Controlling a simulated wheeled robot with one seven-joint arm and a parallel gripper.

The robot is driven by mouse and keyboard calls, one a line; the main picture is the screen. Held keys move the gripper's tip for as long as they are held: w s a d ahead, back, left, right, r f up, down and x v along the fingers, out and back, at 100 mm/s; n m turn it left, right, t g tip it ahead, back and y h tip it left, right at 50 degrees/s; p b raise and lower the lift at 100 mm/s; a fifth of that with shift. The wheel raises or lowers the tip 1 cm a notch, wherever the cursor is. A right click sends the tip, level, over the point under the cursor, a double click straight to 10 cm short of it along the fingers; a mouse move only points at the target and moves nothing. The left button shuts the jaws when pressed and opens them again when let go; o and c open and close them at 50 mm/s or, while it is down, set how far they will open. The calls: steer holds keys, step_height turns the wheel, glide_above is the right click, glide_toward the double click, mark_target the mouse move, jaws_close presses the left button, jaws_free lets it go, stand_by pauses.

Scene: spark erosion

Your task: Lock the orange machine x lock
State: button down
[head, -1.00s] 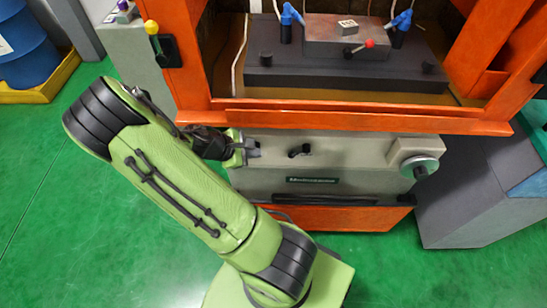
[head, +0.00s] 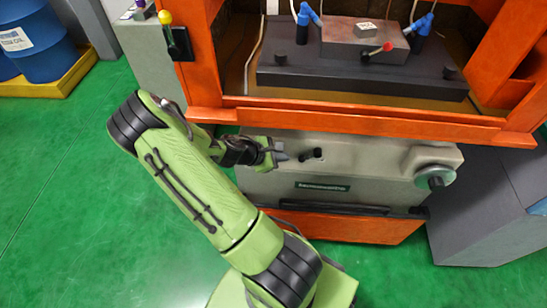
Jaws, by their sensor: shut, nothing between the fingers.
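The orange machine (head: 360,120) stands in front of me, with a grey lower panel (head: 370,165) under its orange frame. A small dark lever (head: 312,155) sticks out of the grey panel; it may be the x lock. A round silver handwheel (head: 436,176) sits at the panel's right end. My gripper (head: 282,156) is shut and empty, just left of the dark lever. Its tips point right toward the lever; a small gap seems to separate them, though contact is hard to judge from here.
Inside the machine, a dark block (head: 360,75) carries a grey vise with a red-knobbed lever (head: 378,50). A yellow-knobbed lever (head: 166,20) is on the left post. Blue barrels (head: 40,42) stand far left. Green floor (head: 60,180) is free at left.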

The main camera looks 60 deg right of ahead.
mark_target(300, 159)
steer(key=b+x, duration=0.1)
steer(key=x, duration=0.5)
steer(key=shift+s+d+f+b, duration=0.1)
steer(key=shift+d+f+b, duration=0.2)
steer(key=shift+b, duration=0.1)
steer(key=shift+f, duration=0.1)
